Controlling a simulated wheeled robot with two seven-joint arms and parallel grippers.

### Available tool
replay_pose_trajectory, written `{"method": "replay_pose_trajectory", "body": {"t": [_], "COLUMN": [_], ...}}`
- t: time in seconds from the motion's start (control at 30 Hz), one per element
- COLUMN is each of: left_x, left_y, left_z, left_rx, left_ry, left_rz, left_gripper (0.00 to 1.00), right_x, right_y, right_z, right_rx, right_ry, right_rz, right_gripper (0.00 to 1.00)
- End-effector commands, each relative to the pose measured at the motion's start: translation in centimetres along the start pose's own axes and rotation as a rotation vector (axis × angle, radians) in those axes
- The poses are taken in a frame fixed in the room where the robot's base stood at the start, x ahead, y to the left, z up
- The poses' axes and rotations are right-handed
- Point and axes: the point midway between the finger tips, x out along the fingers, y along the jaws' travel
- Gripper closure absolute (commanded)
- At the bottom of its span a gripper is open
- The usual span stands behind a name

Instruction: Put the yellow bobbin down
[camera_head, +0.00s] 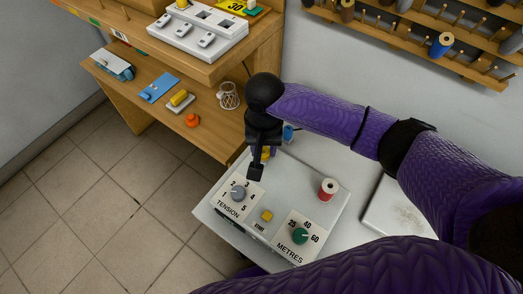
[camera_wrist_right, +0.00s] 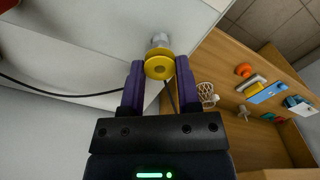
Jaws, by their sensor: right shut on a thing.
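The yellow bobbin (camera_wrist_right: 159,67) is between the two purple fingers of my right gripper (camera_wrist_right: 159,76) in the right wrist view. The gripper is shut on it. A grey metal peg (camera_wrist_right: 160,42) shows just beyond the bobbin; I cannot tell whether the bobbin touches it. In the head view my right gripper (camera_head: 262,160) points down over the back left part of the white machine (camera_head: 282,185), and only a bit of the yellow bobbin (camera_head: 267,153) shows behind it. My left gripper is not in view.
A blue object (camera_head: 289,132) stands behind the gripper. A wooden shelf (camera_head: 205,125) with small items is at left, and a spool rack (camera_head: 420,50) at upper right.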

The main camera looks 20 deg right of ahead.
Motion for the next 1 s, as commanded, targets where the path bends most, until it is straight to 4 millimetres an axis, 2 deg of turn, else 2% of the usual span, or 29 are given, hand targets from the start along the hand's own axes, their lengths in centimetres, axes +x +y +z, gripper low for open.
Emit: {"method": "replay_pose_trajectory", "body": {"t": [0.03, 0.27, 0.7, 0.73, 0.9, 1.0], "left_x": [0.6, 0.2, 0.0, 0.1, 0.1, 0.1], "left_y": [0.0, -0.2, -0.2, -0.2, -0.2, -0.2], "left_z": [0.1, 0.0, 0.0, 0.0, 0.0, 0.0], "left_rx": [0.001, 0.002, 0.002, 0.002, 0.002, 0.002], "left_ry": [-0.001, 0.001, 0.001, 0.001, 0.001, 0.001], "left_rz": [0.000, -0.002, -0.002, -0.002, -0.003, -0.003], "left_gripper": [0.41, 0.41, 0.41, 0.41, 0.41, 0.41], "right_x": [0.9, 0.6, 1.7, 1.7, 1.7, 1.7], "right_y": [0.0, 0.0, 0.0, 0.0, 0.0, 0.0], "right_z": [0.0, 0.0, 0.0, 0.0, 0.0, 0.0], "right_rx": [0.000, 0.000, 0.000, 0.000, 0.000, 0.000], "right_ry": [-0.002, 0.000, 0.000, 0.000, 0.000, 0.000], "right_rz": [0.002, 0.000, 0.000, 0.000, 0.000, 0.000], "right_gripper": [1.00, 1.00, 1.00, 0.57, 0.23, 0.23]}}
